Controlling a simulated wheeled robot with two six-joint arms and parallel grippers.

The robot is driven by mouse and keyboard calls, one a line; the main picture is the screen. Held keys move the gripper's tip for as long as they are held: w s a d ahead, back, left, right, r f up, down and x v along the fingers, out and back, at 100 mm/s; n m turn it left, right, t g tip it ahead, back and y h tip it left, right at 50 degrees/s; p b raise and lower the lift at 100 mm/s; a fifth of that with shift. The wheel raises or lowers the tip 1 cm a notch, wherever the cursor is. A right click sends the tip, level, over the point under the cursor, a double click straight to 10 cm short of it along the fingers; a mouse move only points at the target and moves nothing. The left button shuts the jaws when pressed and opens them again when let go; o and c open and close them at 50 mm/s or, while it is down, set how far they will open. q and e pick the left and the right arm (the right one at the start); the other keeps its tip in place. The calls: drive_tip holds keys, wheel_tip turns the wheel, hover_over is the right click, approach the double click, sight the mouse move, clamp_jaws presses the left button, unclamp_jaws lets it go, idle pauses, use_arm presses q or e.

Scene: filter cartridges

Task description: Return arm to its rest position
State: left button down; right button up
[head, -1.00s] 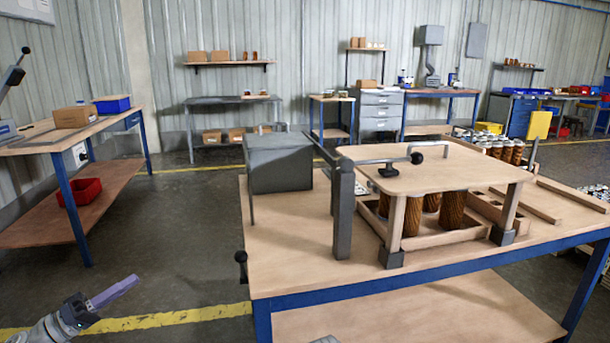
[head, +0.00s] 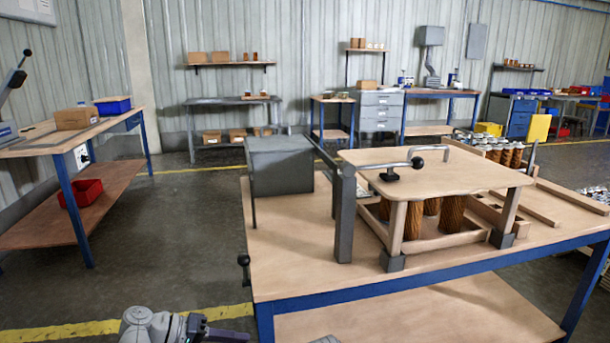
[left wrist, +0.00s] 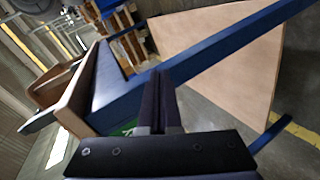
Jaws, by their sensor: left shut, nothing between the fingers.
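My left gripper (head: 230,335) is at the bottom edge of the head view, left of the workbench's near leg and low in front of it. Its dark fingers point right, are shut and hold nothing. In the left wrist view the closed fingers (left wrist: 160,98) point up the picture, with a blue bench frame and wooden boards beyond them. My right gripper is not in view. On the workbench (head: 290,268) stands a wooden fixture with a top plate (head: 440,171) and a bent metal handle. Brown ribbed filter cartridges (head: 452,214) stand under the plate.
A grey box (head: 281,165) and a grey post (head: 344,215) stand on the bench's left part. A black knob (head: 244,262) sticks out at its left edge. A side table (head: 60,145) with a red bin (head: 82,192) is at far left. The floor between is clear.

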use_arm(q)
drive_tip(key=s+d+f+m+g+y+p, duration=0.2)
drive_tip(key=s+d+f+m+g+y, duration=0.2)
drive_tip(key=s+d+f+y, duration=0.85)
wheel_tip(320, 180, up, 40)
drive_tip(key=a+y+p, duration=0.1)
drive_tip(key=a+p, duration=0.1)
drive_tip(key=p, duration=3.6)
drive_tip(key=shift+w+a, duration=0.25)
drive_tip(key=shift+w, duration=0.1)
